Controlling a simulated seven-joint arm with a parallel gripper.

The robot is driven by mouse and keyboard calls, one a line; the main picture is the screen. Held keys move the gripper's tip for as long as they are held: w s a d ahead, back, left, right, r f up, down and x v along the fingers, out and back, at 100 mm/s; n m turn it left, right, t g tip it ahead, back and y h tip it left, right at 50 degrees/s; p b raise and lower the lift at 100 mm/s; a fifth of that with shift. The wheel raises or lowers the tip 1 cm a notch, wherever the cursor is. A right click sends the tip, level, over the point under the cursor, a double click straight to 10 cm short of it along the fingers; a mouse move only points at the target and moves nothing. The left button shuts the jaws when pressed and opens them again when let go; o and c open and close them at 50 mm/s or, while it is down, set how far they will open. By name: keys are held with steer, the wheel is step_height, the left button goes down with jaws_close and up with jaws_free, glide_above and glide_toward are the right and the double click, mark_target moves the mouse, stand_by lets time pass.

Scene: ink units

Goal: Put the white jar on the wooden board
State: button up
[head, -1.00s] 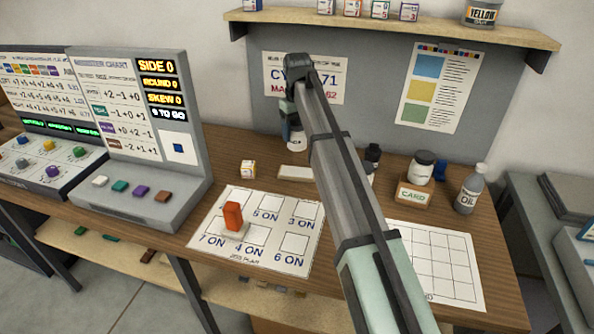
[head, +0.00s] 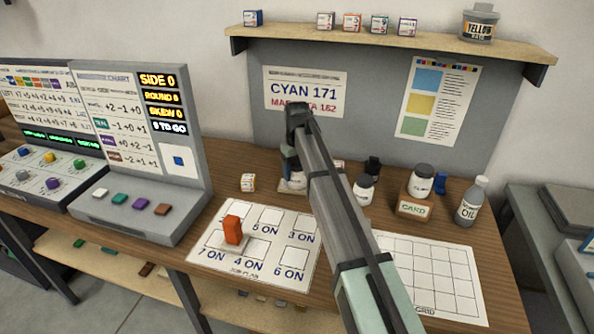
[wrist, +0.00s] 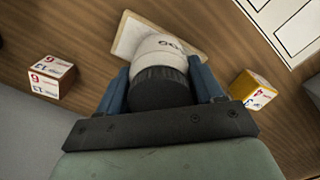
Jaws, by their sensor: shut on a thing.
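The white jar (wrist: 160,45) with its dark lid is between the two blue fingers of my gripper (wrist: 160,84) in the wrist view, and the fingers are shut on it. In the head view the jar (head: 298,181) shows below my gripper (head: 291,166), partly hidden by my arm. The pale wooden board (wrist: 127,33) lies under the jar's far end in the wrist view. In the head view the board is mostly hidden behind my gripper and arm. I cannot tell whether the jar touches the board.
A number cube (head: 248,182) stands left of the jar; another (wrist: 253,90) shows right in the wrist view. Other dark-lidded jars (head: 363,190), a card box (head: 413,207) and an oil bottle (head: 470,201) stand to the right. A printed number sheet (head: 257,243) lies in front.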

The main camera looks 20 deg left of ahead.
steer(key=o, duration=1.1)
steer(key=shift+f, duration=0.15)
steer(key=shift+o, duration=0.2)
step_height(320, 180, up, 12)
steer(key=shift+r, duration=0.2)
